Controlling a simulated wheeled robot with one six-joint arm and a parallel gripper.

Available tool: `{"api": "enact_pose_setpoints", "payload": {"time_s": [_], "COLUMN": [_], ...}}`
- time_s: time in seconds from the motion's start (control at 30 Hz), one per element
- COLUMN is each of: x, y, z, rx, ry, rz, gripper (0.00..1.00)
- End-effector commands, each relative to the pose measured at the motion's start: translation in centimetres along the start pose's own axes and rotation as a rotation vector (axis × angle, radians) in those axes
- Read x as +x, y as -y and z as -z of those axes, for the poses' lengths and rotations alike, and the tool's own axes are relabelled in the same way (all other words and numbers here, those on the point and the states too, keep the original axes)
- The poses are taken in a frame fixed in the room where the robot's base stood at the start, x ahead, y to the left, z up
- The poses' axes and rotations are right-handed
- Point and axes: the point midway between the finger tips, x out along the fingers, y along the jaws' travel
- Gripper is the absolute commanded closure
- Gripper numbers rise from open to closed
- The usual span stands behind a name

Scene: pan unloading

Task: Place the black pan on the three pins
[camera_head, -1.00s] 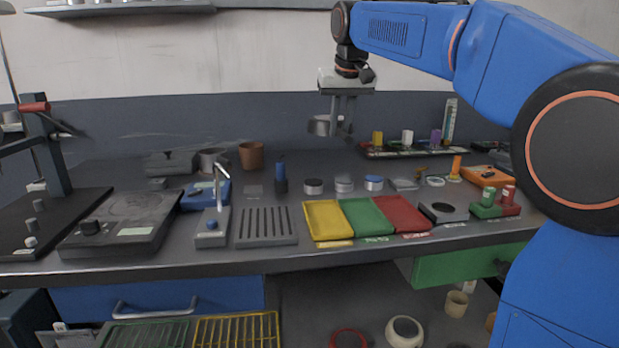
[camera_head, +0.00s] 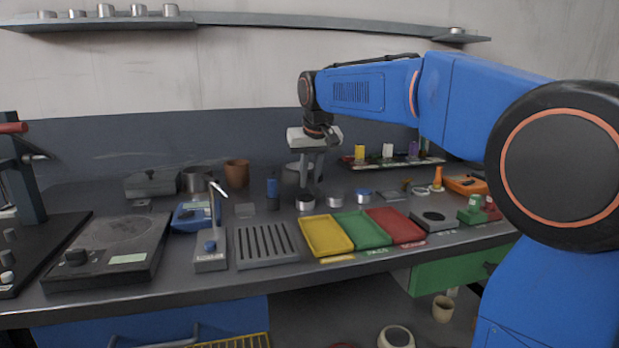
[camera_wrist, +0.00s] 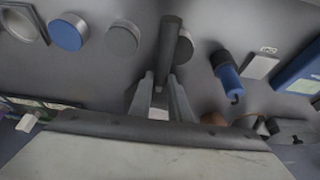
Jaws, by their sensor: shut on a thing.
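My gripper (camera_head: 311,176) is above the back middle of the bench, fingers pointing down. It also shows in the wrist view (camera_wrist: 160,88), where its two fingers are closed on a dark bar-like handle (camera_wrist: 170,42). At the left, a black board (camera_head: 48,262) carries a few short grey pegs (camera_head: 8,256); I cannot tell whether these are the three pins.
Small round caps (camera_head: 335,201) and a blue-handled tool (camera_head: 272,187) stand near and below the gripper. Yellow, green and red trays (camera_head: 326,236) lie in front. A hot plate (camera_head: 110,250), slotted block (camera_head: 265,244) and brown pot (camera_head: 237,172) are to the left.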

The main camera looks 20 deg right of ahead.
Motion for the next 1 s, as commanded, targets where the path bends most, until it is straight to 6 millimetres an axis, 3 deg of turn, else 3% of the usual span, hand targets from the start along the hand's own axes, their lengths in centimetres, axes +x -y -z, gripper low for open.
{"api": "enact_pose_setpoints", "payload": {"time_s": [0.73,0.77,0.8,1.0], "x": [1.0,1.0,1.0,1.0], "y": [0.0,0.0,0.0,0.0], "z": [-0.4,-0.5,-0.4,-0.4], "rx": [0.000,0.000,0.000,0.000], "ry": [-0.001,0.000,0.000,0.000], "rz": [0.000,0.000,0.000,0.000], "gripper": [1.00,0.76,0.67,0.65]}}
